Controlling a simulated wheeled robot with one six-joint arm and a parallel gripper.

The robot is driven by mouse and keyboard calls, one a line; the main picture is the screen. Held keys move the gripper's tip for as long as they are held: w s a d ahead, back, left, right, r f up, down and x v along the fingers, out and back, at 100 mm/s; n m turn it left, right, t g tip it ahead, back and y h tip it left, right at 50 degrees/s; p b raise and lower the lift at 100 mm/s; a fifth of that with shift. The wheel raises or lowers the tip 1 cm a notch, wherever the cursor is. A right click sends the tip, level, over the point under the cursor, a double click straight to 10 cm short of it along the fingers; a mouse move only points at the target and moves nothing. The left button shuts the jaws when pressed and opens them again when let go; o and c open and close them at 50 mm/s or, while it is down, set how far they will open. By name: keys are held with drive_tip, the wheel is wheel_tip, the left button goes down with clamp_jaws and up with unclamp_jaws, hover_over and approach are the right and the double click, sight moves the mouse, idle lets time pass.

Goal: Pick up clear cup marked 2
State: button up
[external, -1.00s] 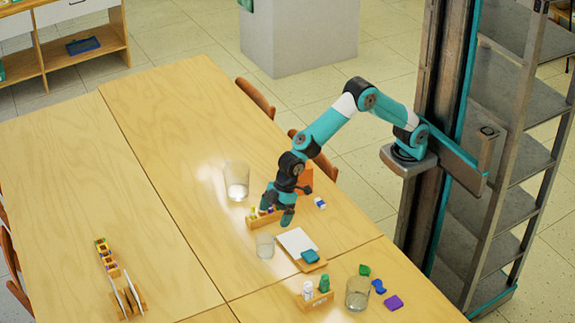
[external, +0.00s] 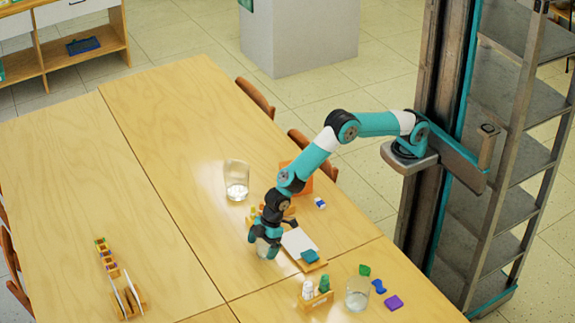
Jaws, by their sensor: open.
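Three clear cups stand upright on the wooden table: a large one (external: 237,182) left of my arm, one at the front right (external: 357,294), and a smaller one (external: 268,252) at my gripper. No number is readable on any of them. My gripper (external: 262,238) points down and is open at the small cup, with its fingers overlapping the cup's upper part in the picture. I cannot tell whether the fingers touch it. Part of the small cup is hidden behind the gripper.
Right of the gripper lie a white pad (external: 297,240) and a teal block (external: 310,256). A wooden holder with bottles (external: 316,294) stands in front. A green piece (external: 364,269) and a purple piece (external: 393,302) lie at right. The table's left middle is clear.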

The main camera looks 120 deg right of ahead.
drive_tip(key=shift+c, duration=0.3)
drive_tip(key=c, duration=1)
drive_tip(key=shift+o, duration=0.2)
drive_tip(key=shift+r, duration=0.1)
